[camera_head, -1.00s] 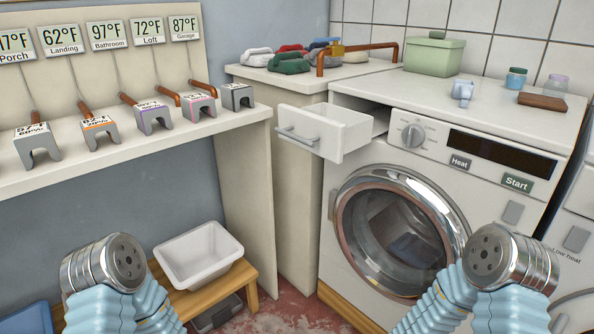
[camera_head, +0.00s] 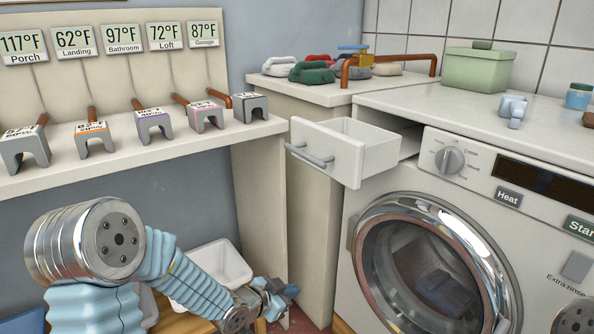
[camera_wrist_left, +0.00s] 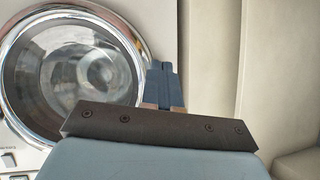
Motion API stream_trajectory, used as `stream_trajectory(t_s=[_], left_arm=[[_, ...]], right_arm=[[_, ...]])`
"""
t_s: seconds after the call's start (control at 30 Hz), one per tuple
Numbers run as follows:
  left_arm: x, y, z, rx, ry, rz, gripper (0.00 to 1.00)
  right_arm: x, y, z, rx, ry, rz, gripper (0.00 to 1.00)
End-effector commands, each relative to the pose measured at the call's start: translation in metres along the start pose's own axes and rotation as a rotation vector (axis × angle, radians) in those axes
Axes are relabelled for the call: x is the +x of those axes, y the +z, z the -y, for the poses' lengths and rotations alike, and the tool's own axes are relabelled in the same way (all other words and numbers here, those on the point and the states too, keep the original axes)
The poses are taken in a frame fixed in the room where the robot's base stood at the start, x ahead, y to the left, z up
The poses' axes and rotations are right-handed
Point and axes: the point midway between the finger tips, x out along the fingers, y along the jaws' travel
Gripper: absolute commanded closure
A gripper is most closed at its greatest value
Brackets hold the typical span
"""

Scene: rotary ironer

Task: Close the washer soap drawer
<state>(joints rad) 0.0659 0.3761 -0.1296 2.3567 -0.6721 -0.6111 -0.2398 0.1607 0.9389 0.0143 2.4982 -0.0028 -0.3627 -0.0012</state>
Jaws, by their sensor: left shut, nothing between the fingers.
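The washer soap drawer (camera_head: 345,150) is white with a grey bar handle (camera_head: 309,155). It is pulled out from the upper left of the washer front (camera_head: 400,190), and its slot shows open behind it. My left gripper (camera_head: 290,292) is low in the head view, below the drawer and left of the round door, apart from both. In the left wrist view its dark fingers (camera_wrist_left: 165,85) are together and empty, in front of the gap beside the washer's round door (camera_wrist_left: 75,75). The drawer is not in the wrist view. My right gripper is not in view.
A white tub (camera_head: 215,272) sits on a low wooden bench, behind my left arm. A shelf (camera_head: 130,160) with several grey clamps is at left. A cabinet (camera_head: 315,230) stands left of the washer. Space in front of the drawer is clear.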

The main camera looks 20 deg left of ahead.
Motion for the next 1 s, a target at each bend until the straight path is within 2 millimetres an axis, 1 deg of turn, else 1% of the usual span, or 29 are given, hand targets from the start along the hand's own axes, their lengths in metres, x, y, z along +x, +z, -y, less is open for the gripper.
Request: stream_trajectory(t_s=[0.03,0.07,0.1,0.17,0.2,0.27,0.3,0.4,0.5,0.6,0.67,0.77,0.87,1.0], left_arm=[[-0.009,-0.022,0.016,0.09,-0.03,-0.074,1.0],[-0.018,-0.038,0.025,0.154,-0.048,-0.121,1.0],[-0.031,-0.06,0.037,0.248,-0.075,-0.186,1.0],[-0.059,-0.096,0.054,0.413,-0.126,-0.292,1.0],[-0.084,-0.12,0.063,0.535,-0.166,-0.364,1.0],[-0.125,-0.152,0.073,0.725,-0.232,-0.462,1.0],[-0.153,-0.169,0.075,0.846,-0.274,-0.516,1.0],[-0.211,-0.194,0.076,1.089,-0.362,-0.605,1.0],[-0.249,-0.203,0.072,1.245,-0.417,-0.648,1.0],[-0.266,-0.207,0.07,1.319,-0.442,-0.662,1.0],[-0.267,-0.21,0.069,1.334,-0.445,-0.665,1.0],[-0.26,-0.217,0.068,1.336,-0.443,-0.666,1.0],[-0.246,-0.229,0.067,1.333,-0.442,-0.666,1.0],[-0.223,-0.25,0.065,1.333,-0.441,-0.666,1.0]], right_arm=[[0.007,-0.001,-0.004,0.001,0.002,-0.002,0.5],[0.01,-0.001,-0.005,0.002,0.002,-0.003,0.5],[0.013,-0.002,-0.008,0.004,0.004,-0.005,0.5],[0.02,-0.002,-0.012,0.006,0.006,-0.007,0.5],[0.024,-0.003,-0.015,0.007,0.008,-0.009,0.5],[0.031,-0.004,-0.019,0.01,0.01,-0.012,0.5],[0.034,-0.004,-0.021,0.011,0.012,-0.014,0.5],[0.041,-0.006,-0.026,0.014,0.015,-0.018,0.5],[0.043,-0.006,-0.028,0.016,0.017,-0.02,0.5],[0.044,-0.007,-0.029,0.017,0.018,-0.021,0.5],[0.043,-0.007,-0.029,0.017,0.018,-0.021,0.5],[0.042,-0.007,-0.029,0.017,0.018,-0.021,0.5],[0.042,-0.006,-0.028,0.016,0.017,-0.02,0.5],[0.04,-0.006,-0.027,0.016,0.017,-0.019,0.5]])
